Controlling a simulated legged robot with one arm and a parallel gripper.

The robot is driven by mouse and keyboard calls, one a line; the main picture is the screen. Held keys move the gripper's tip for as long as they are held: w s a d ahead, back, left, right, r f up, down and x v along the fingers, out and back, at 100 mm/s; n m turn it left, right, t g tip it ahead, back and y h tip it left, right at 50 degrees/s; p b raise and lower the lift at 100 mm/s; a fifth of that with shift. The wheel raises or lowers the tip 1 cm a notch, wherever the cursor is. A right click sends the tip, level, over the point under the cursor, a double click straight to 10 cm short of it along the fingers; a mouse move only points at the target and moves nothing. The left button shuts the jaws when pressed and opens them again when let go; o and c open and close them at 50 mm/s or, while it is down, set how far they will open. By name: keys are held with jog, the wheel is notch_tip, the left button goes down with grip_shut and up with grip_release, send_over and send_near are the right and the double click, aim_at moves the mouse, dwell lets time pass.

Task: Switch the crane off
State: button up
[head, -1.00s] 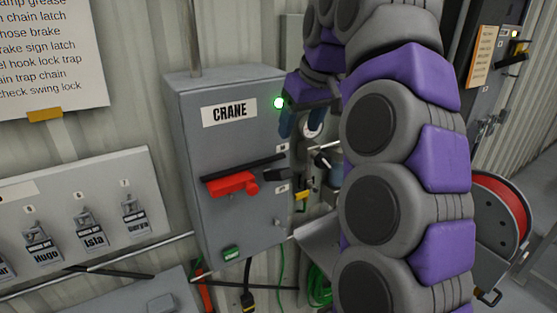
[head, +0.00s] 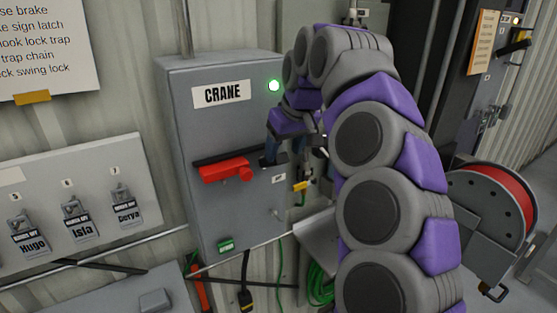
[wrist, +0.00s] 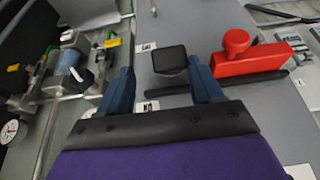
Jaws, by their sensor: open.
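A black block (wrist: 169,60) shows at the box's right side. My gripper (head: 270,157) is at that side, right of the red handle. In the wrist view my gripper (wrist: 161,66) is open, its blue fingers on either side of the black block. I cannot tell whether they touch it.
A board with several named padlock tags (head: 76,218) is on the wall at left. A gauge (wrist: 10,131) and valve fittings are close beside my gripper. A red hose reel (head: 497,205) stands at right. Green hose (head: 320,285) hangs below.

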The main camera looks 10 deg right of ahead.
aim_at(277, 159)
jog(key=shift+w+a+f, duration=0.1)
jog(key=shift+f, duration=0.85)
jog(key=shift+w+a+f, duration=0.85)
jog(key=shift+a+f, duration=0.25)
jog(key=shift+w+a+f, duration=0.1)
jog(key=shift+w+a, duration=0.15)
jog(key=shift+a, duration=0.05)
jog(key=shift+s+a, duration=0.15)
jog(key=shift+s, duration=0.05)
jog(key=shift+s+d+r, duration=0.3)
jog(key=shift+s+d, duration=0.1)
jog(key=shift+d, duration=0.15)
jog(key=shift+c, duration=0.5)
jog(key=shift+d, duration=0.6)
jog(key=c, duration=0.3)
jog(key=shift+a, duration=0.45)
jog(key=c, duration=0.4)
jog(key=shift+d, duration=0.1)
grip_shut()
